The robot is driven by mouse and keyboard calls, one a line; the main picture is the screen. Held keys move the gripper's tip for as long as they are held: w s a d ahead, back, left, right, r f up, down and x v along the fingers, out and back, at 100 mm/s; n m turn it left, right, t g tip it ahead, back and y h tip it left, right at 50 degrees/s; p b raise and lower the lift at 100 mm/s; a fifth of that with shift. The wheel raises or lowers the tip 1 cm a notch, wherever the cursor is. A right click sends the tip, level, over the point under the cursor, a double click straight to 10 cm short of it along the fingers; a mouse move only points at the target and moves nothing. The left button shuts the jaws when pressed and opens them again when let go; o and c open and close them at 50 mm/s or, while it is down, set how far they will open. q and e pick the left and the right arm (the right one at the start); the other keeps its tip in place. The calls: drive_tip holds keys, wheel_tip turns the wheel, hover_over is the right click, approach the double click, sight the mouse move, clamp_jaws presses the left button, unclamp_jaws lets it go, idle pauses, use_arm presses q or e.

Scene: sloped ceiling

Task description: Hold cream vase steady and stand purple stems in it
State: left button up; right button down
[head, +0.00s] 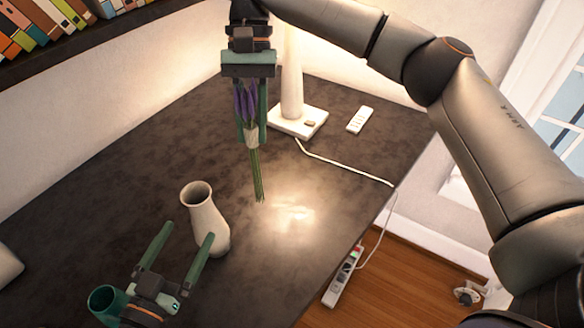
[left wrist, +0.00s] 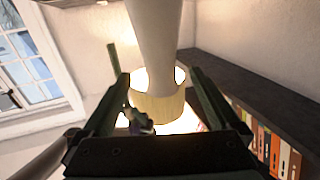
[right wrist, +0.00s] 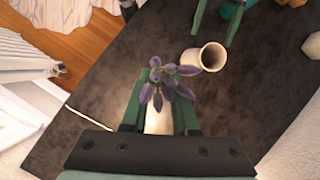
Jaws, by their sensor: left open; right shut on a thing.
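The cream vase (head: 208,222) stands upright on the dark table, and its open mouth shows in the right wrist view (right wrist: 205,57). My left gripper (head: 189,234) is open at its near side. One finger overlaps the vase in the head view; contact cannot be told. My right gripper (head: 253,138) is shut on the purple stems (head: 257,175), blossoms up and green ends down, above the table, right of and beyond the vase. The blossoms (right wrist: 165,88) face the right wrist camera.
A white lamp base (head: 298,121) with a cord stands behind the stems, beside a white remote-like strip (head: 360,120). A bookshelf (head: 60,50) is at upper left. A power strip (head: 343,277) lies on the floor past the table's right edge. The table's middle is clear.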

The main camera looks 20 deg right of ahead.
sight(197, 219)
use_arm(q)
drive_tip(key=shift+w+d, duration=0.15)
drive_tip(key=shift+w, duration=0.05)
drive_tip(key=x, duration=0.7)
use_arm(e)
drive_tip(key=a+r+m+y, duration=0.1)
drive_tip(key=a+r+m, duration=0.2)
drive_tip(key=a+r, duration=0.2)
drive_tip(key=w+a+r+m+t, duration=0.1)
drive_tip(key=a+r+m, duration=0.2)
drive_tip(key=a+r, duration=0.3)
wheel_tip(197, 219, up, 6)
drive_tip(key=shift+a+f+y, duration=0.15)
drive_tip(key=shift+y, duration=0.25)
use_arm(q)
clamp_jaws()
